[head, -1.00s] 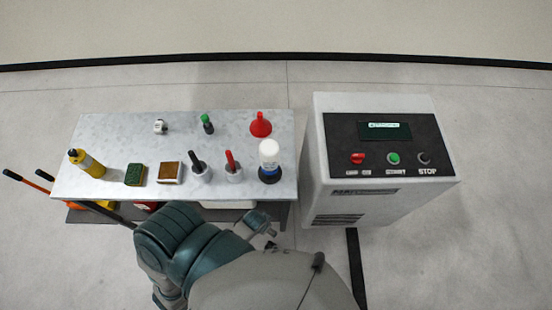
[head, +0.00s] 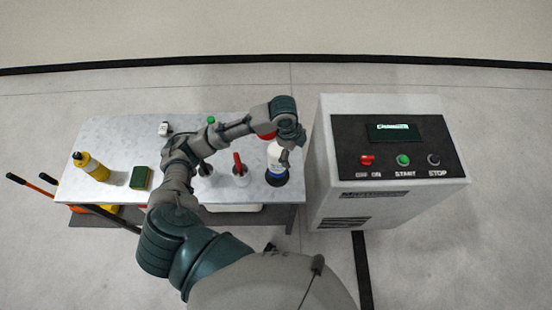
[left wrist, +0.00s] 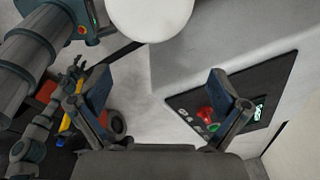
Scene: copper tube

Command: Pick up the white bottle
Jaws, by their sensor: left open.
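The white bottle (head: 274,156) stands upright near the right end of the metal table, with a blue band low down and a dark round base. My left gripper (head: 287,155) hangs at its upper right side, partly in front of it; whether they touch is unclear. In the left wrist view the gripper (left wrist: 158,78) has its fingers spread with nothing between them. A large white rounded shape (left wrist: 150,12), likely the bottle, is at the top, beyond the fingers. A small dark part at my body's front edge may be my right gripper (head: 269,247).
The metal table (head: 110,135) also holds a yellow bottle (head: 92,168), a green sponge (head: 141,177) and a red-handled tool (head: 239,163). A red funnel is mostly hidden behind my arm. The control machine (head: 325,175) stands close to the right of the table.

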